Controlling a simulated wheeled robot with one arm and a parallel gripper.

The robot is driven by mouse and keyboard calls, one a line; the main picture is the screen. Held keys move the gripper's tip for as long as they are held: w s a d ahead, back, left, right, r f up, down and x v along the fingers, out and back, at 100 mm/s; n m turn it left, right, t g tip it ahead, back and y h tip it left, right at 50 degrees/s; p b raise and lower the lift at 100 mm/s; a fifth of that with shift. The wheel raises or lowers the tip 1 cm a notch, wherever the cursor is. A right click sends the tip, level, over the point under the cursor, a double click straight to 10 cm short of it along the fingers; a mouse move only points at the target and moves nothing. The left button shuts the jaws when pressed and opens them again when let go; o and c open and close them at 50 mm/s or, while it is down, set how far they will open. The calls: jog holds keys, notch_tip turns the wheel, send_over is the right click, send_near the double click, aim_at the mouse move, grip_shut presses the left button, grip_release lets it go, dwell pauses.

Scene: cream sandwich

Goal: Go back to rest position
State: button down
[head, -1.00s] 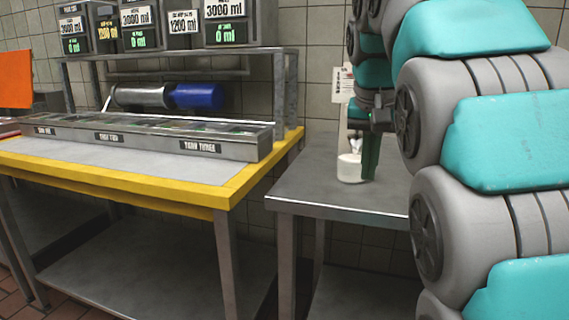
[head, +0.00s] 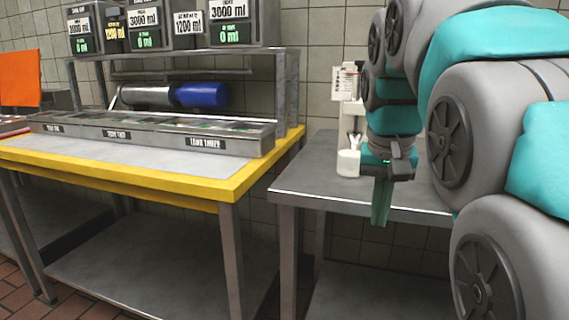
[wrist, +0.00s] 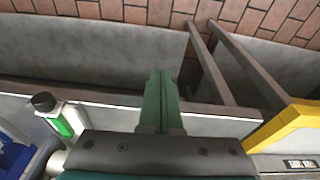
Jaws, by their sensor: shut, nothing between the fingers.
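My gripper (head: 381,202) hangs from my teal and grey arm over the grey metal table at the right in the head view. Its green fingers point down and are shut, with nothing between them. In the wrist view the fingers (wrist: 160,87) stand together in the middle, seen against the table edge and the space under it. A white cup-like container (head: 348,163) stands on the table just left of my gripper, apart from it.
The grey table (head: 320,190) stands right of a yellow-edged worktable (head: 235,188) with a long labelled tray (head: 150,137). A blue and silver cylinder (head: 200,95) lies behind it. A bottle with a green part (wrist: 62,125) shows in the wrist view.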

jog(key=s+a+f+n+g, duration=0.1)
jog(key=s+f+n+g, duration=0.2)
jog(key=s+f, duration=2.2)
jog(key=shift+s+f+g+y, duration=0.3)
jog(key=shift+s+g+y, duration=0.05)
jog(key=shift+g+y, duration=0.05)
